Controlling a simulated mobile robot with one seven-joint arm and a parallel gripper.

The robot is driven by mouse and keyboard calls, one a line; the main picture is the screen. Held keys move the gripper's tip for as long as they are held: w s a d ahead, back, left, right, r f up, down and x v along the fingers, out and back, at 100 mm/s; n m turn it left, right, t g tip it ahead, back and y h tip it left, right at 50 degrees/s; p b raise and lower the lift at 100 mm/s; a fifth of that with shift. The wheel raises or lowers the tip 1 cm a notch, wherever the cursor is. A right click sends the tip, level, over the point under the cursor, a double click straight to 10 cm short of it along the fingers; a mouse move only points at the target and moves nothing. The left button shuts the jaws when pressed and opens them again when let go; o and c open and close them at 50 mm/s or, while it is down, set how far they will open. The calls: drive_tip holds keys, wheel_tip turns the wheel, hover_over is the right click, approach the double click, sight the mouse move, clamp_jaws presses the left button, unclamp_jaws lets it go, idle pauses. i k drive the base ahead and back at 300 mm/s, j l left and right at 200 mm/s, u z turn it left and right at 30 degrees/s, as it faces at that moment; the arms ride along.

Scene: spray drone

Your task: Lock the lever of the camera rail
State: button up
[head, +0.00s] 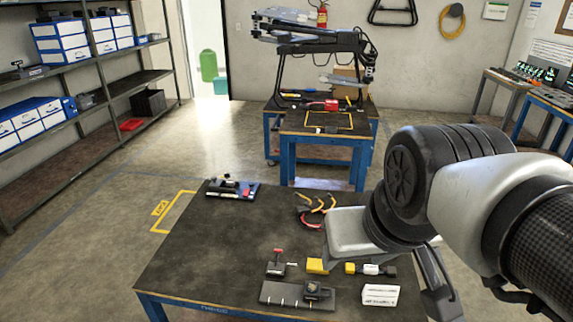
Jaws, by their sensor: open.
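A dark flat rail (276,294) lies near the front edge of the dark table, with white marks along it. A small black block (318,290) sits on its right part. I take this to be the camera rail, but the lever is too small to make out.
Behind the rail are a red-topped stand (278,263), a yellow block (317,266) and a yellow-black connector (370,269). A white box (380,296) lies right of the rail. Colored cables (314,208) lie farther back. The table's left middle is clear. A drone (305,35) stands behind.

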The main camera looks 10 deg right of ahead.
sight(278, 252)
drive_tip(key=l, duration=0.35)
drive_tip(key=u, duration=0.35)
drive_tip(key=j+z, duration=0.35)
drive_tip(key=j, duration=0.35)
drive_tip(key=i+j+z, duration=0.1)
drive_tip(key=j, duration=0.2)
drive_tip(key=i+j+z, duration=0.15)
drive_tip(key=j, duration=0.2)
drive_tip(key=i+j+z, duration=0.25)
drive_tip(key=i+j, duration=0.05)
drive_tip(key=i, duration=0.1)
